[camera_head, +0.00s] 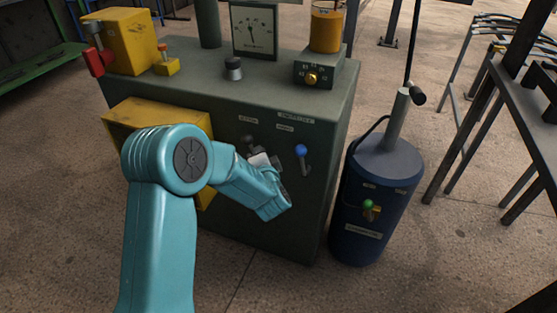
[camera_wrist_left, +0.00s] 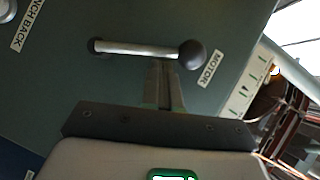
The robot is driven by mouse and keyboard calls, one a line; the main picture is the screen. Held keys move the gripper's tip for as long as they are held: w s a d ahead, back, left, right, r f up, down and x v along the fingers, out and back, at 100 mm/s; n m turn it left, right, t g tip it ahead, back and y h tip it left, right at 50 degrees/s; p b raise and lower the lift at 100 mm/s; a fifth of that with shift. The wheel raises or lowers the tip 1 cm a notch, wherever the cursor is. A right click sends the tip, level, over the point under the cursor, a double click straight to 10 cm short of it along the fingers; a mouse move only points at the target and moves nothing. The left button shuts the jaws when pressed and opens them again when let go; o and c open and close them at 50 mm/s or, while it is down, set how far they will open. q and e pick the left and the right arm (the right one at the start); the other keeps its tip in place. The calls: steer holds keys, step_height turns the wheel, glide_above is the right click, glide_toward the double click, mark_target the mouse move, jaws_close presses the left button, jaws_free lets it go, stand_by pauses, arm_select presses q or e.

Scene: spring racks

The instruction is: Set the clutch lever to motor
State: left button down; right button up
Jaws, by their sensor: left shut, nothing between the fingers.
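The clutch lever in the left wrist view (camera_wrist_left: 140,48) is a silver rod with a black ball knob. It leaves its pivot at the left, and its knob lies beside the "MOTOR" label (camera_wrist_left: 210,68). My left gripper (camera_wrist_left: 164,88) is shut and empty, its fingertips close beside the rod near the knob; I cannot tell whether they touch it. In the head view my left gripper (camera_head: 257,158) is at the front of the grey-green cabinet (camera_head: 300,215), by a dark knob (camera_head: 248,140), and my arm partly hides that area. My right gripper is not in view.
A blue-knobbed lever (camera_head: 301,151) is just right of my gripper. A yellow box (camera_head: 150,115) juts from the cabinet behind my arm. A blue tank (camera_head: 370,195) with a green-knobbed valve stands to the right. A gauge (camera_head: 254,28) stands on top.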

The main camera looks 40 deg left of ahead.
arm_select(q)
steer(key=shift+s+a+f, duration=0.1)
steer(key=shift+a, duration=0.3)
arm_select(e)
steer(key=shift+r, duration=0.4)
arm_select(q)
steer(key=shift+p, duration=0.35)
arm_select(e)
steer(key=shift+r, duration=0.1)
